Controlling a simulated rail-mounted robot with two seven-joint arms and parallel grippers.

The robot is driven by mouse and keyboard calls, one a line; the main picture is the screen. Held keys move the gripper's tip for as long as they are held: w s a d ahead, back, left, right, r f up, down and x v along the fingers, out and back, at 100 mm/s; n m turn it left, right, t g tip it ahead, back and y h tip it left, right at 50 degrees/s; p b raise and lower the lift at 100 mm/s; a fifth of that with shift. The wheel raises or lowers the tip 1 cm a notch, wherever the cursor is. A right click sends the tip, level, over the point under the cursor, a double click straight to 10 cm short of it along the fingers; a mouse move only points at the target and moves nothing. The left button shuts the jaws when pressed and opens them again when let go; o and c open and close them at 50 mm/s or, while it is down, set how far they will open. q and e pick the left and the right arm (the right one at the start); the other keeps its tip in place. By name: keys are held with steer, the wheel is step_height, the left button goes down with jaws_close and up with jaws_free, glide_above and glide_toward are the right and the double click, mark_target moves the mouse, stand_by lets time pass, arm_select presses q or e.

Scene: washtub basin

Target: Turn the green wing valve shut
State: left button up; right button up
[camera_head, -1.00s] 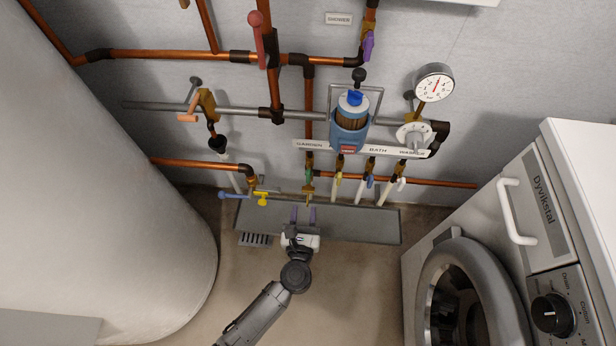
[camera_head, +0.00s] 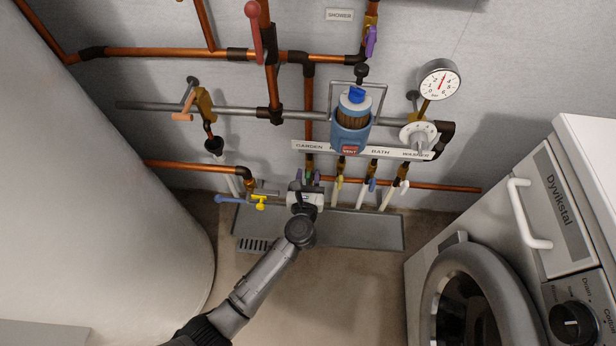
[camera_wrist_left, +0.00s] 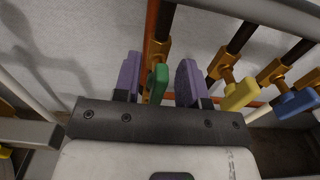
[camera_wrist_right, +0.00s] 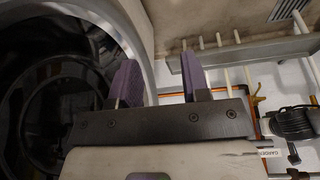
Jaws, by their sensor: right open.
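The green wing valve (camera_wrist_left: 157,83) sits on a brass fitting of a copper pipe, under the GARDEN end of the label strip (camera_head: 310,145). In the head view it is mostly hidden by my left gripper (camera_head: 306,178). In the left wrist view the purple fingers of my left gripper (camera_wrist_left: 159,80) stand open, one on each side of the green wing. I see a gap on both sides, so they do not grip it. My right gripper (camera_wrist_right: 162,82) is open and empty in the right wrist view, near the round door (camera_wrist_right: 70,70). It is outside the head view.
Yellow (camera_wrist_left: 240,94) and blue (camera_wrist_left: 298,102) wing valves stand close to the right of the green one. A grey trough (camera_head: 370,230) lies below. The washer (camera_head: 540,210) and large tank (camera_head: 90,180) flank the space.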

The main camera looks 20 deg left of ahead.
arm_select(q)
steer(key=shift+c, duration=0.4)
jaws_close()
